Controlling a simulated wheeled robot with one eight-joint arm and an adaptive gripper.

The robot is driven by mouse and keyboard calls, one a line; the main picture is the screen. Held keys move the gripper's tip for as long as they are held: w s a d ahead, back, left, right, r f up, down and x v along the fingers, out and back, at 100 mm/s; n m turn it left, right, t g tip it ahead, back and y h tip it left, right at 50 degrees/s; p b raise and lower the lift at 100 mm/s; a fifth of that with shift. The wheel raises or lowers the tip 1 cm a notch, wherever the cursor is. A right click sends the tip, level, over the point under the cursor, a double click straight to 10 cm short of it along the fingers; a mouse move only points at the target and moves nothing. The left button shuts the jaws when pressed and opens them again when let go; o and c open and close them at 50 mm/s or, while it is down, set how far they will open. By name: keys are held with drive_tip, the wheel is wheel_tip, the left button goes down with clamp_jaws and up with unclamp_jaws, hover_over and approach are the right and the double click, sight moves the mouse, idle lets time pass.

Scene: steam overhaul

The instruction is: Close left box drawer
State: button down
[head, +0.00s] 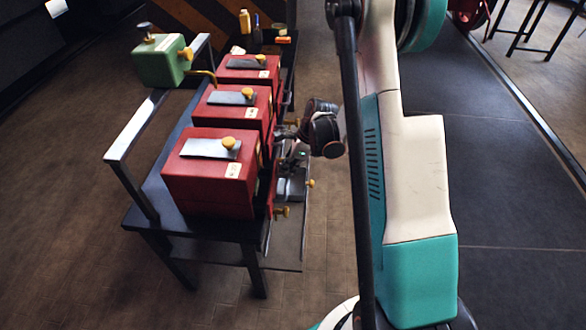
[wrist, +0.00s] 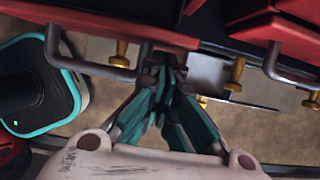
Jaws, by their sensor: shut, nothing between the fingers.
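Three red boxes stand in a row on a dark table: a near box (head: 208,180), a middle box (head: 232,118) and a far box (head: 248,75). I cannot tell for sure which one the task calls left. My gripper (head: 284,152) is beside the front faces, around the near and middle boxes. In the wrist view its teal fingers (wrist: 168,68) are together and empty, with the tips close to a red front edge (wrist: 172,47). A grey panel or tray (head: 292,187) with a yellow knob (head: 311,183) juts out below; my wrist partly hides it.
A green box (head: 162,62) sits on a raised metal rail (head: 136,126) behind the red boxes. Grey bar handles (wrist: 272,62) and yellow knobs (wrist: 235,75) stick out near the fingers. Bottles (head: 246,24) stand at the table's far end. Floor in front is clear.

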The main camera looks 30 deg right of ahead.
drive_tip(key=w+a, duration=0.1)
drive_tip(key=a, duration=0.1)
drive_tip(key=w+a, duration=0.1)
drive_tip(key=a, duration=0.1)
drive_tip(key=shift+w, duration=0.35)
drive_tip(key=shift+s+d, duration=0.1)
drive_tip(key=shift+d, duration=0.15)
drive_tip(key=s+d+r, duration=0.1)
drive_tip(key=s+d, duration=0.1)
drive_tip(key=d, duration=0.2)
drive_tip(key=p, duration=0.4)
approach(277, 163)
drive_tip(key=s+d, duration=0.1)
drive_tip(key=d+f, duration=0.1)
drive_tip(key=shift+s+d+f, duration=0.25)
drive_tip(key=shift+s+d, duration=0.05)
drive_tip(key=shift+s, duration=0.1)
